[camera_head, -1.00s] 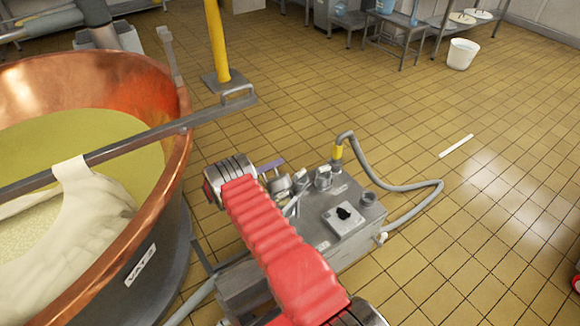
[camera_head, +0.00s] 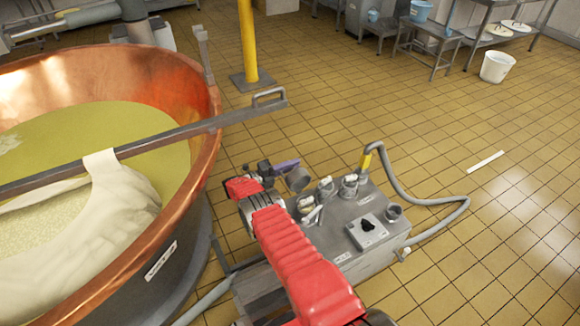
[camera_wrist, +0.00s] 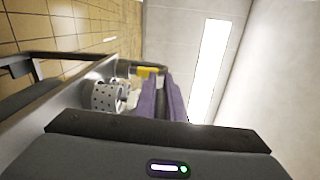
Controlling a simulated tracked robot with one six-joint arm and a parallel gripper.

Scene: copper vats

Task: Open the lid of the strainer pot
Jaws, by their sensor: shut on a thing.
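My gripper (camera_head: 281,170), with purple fingers, is at the left end of the steel machine box, above its pots. The fingers are close together and shut on the strainer pot's lid, though the contact itself is hard to make out. A small grey round piece (camera_head: 298,179), seemingly that lid, shows right beside the fingertips. In the wrist view a perforated metal cylinder (camera_wrist: 104,97) sits just left of the purple fingers (camera_wrist: 164,100). The pots (camera_head: 348,186) on the box partly overlap one another, and I cannot tell how far the lid is raised.
The steel box (camera_head: 345,257) carries a black knob (camera_head: 368,225) and a hose (camera_head: 440,201) looping right. A copper vat (camera_head: 212,140) with a cloth-hung bar stands close on the left. A yellow post (camera_head: 247,45) rises behind.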

